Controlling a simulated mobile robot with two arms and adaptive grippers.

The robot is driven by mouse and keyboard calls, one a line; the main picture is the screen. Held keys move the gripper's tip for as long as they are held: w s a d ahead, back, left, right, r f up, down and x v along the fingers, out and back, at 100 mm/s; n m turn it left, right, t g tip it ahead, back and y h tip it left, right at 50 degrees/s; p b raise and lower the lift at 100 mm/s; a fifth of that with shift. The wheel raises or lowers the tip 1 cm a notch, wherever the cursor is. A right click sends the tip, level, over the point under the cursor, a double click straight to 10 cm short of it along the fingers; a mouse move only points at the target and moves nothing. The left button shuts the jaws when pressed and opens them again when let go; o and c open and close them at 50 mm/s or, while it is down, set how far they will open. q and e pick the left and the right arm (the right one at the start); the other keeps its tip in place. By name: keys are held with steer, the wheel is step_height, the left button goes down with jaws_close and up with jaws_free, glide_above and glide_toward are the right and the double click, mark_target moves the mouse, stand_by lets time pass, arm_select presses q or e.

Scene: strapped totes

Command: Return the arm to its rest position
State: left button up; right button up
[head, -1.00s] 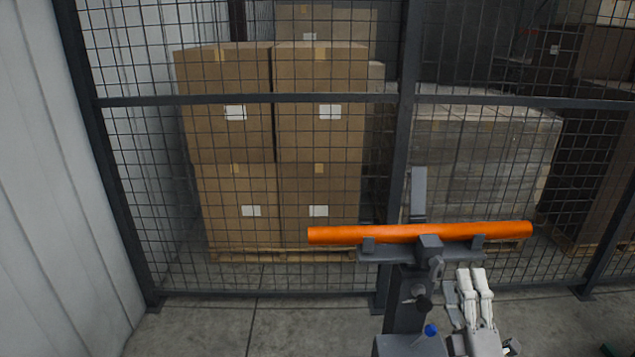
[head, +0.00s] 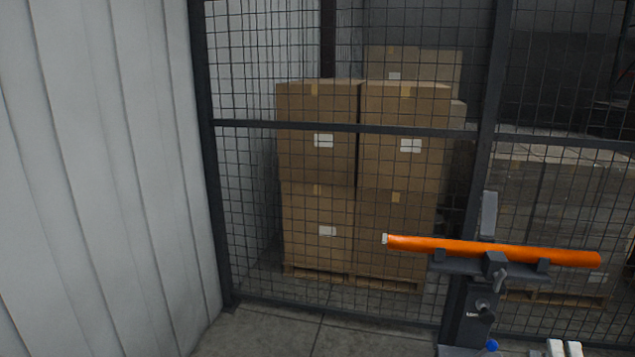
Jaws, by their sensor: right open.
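My right gripper (head: 564,349) shows only as pale fingertips at the bottom edge of the head view, right of centre. Its two fingers are apart and nothing shows between them. It is below and apart from the orange tube (head: 480,248), which lies across a dark grey stand (head: 462,310). The rest of my right arm is out of the picture. My left gripper is not in view.
A wire mesh fence (head: 340,127) stands behind the stand, with stacked cardboard boxes (head: 318,225) on a pallet beyond it. A pale corrugated wall (head: 100,180) fills the left side. Bare concrete floor (head: 270,335) shows at the bottom.

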steer(key=s+a+f+m+g+y, duration=0.1)
steer(key=a+f+m+g+y, duration=0.15)
steer(key=f, duration=1.05)
steer(key=s+a+f+m+g+y, duration=0.15)
steer(key=f+g, duration=0.25)
steer(key=f, duration=0.9)
steer(key=s+a+f+m+g+y, duration=0.1)
steer(key=s+a+f+m+g, duration=0.2)
steer(key=f, duration=1.1)
steer(key=s+a+f+m+g+y, duration=0.1)
steer(key=s+a+f+g, duration=0.25)
steer(key=s+f, duration=0.5)
steer(key=s+a+f+m+g, duration=0.2)
steer(key=s+a+f+g, duration=0.15)
steer(key=s+f, duration=0.5)
steer(key=s+a+f+m+g, duration=0.1)
steer(key=s+f+g, duration=0.1)
steer(key=s, duration=0.6)
steer(key=s+a+f+m+g, duration=0.1)
steer(key=s+f+g, duration=0.2)
steer(key=s+f, duration=0.2)
steer(key=s, duration=0.3)
steer(key=shift+s+f+m, duration=0.25)
steer(key=shift+f+m, duration=0.05)
steer(key=shift+a+g, duration=0.15)
steer(key=shift+g, duration=0.1)
steer(key=shift+c, duration=0.2)
